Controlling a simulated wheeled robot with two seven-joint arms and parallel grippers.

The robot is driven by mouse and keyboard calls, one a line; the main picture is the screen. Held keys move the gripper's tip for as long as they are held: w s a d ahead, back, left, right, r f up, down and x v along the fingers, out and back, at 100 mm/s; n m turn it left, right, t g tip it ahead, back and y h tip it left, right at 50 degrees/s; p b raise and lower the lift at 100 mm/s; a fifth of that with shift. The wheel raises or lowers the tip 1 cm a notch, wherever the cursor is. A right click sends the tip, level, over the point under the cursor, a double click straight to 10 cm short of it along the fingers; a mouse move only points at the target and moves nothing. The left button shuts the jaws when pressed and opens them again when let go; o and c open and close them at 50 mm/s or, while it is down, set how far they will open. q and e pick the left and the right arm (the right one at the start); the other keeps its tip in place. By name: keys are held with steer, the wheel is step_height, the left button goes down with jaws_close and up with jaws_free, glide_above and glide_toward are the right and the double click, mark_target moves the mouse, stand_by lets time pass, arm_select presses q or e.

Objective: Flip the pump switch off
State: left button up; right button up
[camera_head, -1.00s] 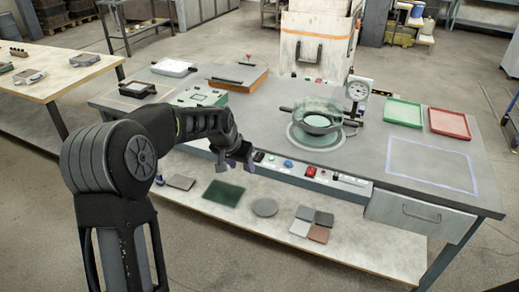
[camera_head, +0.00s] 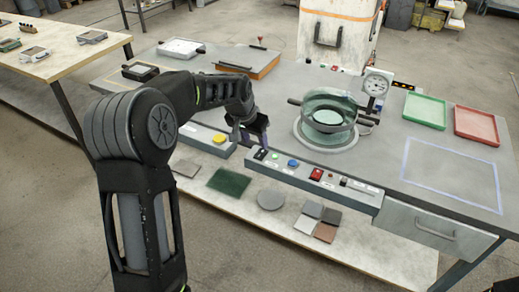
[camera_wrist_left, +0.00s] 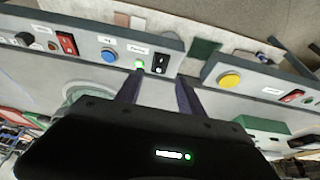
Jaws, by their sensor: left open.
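A black rocker switch (camera_head: 261,154) with white marks sits at the left end of the control panel on the bench's front edge. In the left wrist view the switch (camera_wrist_left: 160,63) stands beside a lit green lamp (camera_wrist_left: 139,64), under a white label too blurred to read surely. My left gripper (camera_head: 254,137) is just above and behind this switch, pointing down. In the wrist view its two dark fingers (camera_wrist_left: 158,82) are apart and empty, with the switch between and beyond their tips. I cannot tell whether they touch the panel. My right gripper is not in view.
A blue button (camera_head: 293,163) and a red switch (camera_head: 316,174) share the panel. A yellow button (camera_head: 219,139) is on another panel to the left. A glass vessel (camera_head: 328,117) and a gauge (camera_head: 376,85) stand behind. Green (camera_head: 425,98) and red trays lie right.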

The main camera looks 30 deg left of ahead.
mark_target(260, 154)
arm_select(q)
steer(key=p+x, duration=0.1)
steer(key=x, duration=0.6)
steer(key=shift+w+f, duration=0.1)
steer(key=shift+f, duration=0.05)
steer(key=shift+c, duration=0.5)
jaws_close()
